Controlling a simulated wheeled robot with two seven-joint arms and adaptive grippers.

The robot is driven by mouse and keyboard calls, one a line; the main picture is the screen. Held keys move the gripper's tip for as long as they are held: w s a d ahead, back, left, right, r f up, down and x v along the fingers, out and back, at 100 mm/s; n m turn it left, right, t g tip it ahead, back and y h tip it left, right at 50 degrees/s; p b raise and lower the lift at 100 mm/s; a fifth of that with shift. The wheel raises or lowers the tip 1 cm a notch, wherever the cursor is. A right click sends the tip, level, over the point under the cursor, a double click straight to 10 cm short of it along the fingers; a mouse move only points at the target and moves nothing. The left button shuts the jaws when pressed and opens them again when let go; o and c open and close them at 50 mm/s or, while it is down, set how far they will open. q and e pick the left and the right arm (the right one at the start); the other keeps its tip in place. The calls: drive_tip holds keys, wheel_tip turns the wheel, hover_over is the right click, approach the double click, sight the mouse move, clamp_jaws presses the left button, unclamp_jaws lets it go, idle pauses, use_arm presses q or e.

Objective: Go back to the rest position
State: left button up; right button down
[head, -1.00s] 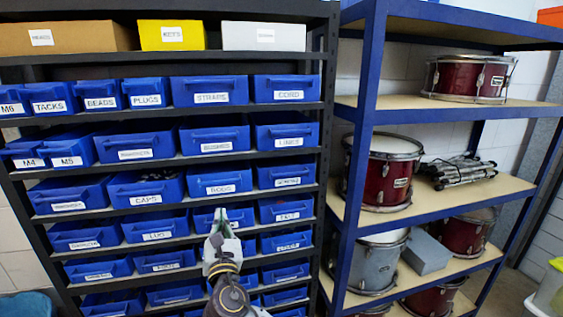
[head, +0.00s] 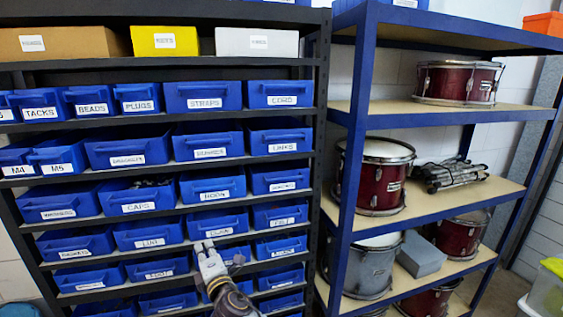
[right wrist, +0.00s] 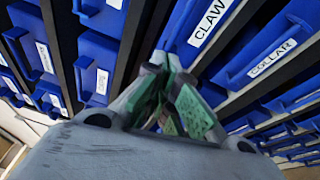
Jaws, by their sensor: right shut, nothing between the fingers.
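My right gripper (head: 204,246) shows low in the head view, in front of the rack of blue bins. Its fingers are closed together and hold nothing. In the right wrist view, the green-padded fingers (right wrist: 172,105) point at the bin labelled CLAW (right wrist: 205,25), with the bin labelled COLLAR (right wrist: 270,60) to the right. I cannot tell whether the fingertips touch the bin front. My left gripper is not in view.
A black rack (head: 318,150) holds several rows of labelled blue bins, such as CAPS (head: 140,195). A blue-framed shelf (head: 355,130) with red drums (head: 383,180) and a grey drum (head: 365,270) stands at the right. Boxes sit on top.

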drive_tip(key=w+d+f+m+g+h, duration=0.1)
drive_tip(key=w+d+f+m, duration=0.25)
drive_tip(key=f, duration=0.45)
drive_tip(key=w+d+f+m+g+h, duration=0.1)
drive_tip(key=w+d+f+m, duration=0.1)
drive_tip(key=d+f+m, duration=0.45)
drive_tip(key=w+d+f+m+g+h, duration=0.1)
drive_tip(key=w+d+f+m, duration=0.15)
drive_tip(key=f, duration=0.65)
drive_tip(key=s+d+f+m+g+h, duration=0.2)
drive_tip(key=s+d+f+m, duration=0.15)
drive_tip(key=d+f, duration=0.65)
drive_tip(key=s+d+f+m+g+h, duration=0.1)
drive_tip(key=s+d+f+m, duration=0.4)
drive_tip(key=f, duration=1)
drive_tip(key=s+d+f+m+g+h, duration=0.1)
drive_tip(key=s+d+f+g, duration=0.1)
drive_tip(key=s+d+f, duration=0.75)
drive_tip(key=s+d+f+g+h, duration=0.25)
drive_tip(key=s+d+f, duration=0.35)
drive_tip(key=s+f, duration=0.6)
drive_tip(key=s+d+f+g, duration=0.2)
drive_tip(key=s, duration=1.4)
drive_tip(key=s+d+f+m+g, duration=0.1)
drive_tip(key=s+d+f+g, duration=0.1)
drive_tip(key=s, duration=1.4)
drive_tip(key=shift+s+d, duration=0.15)
drive_tip(key=shift+d, duration=0.7)
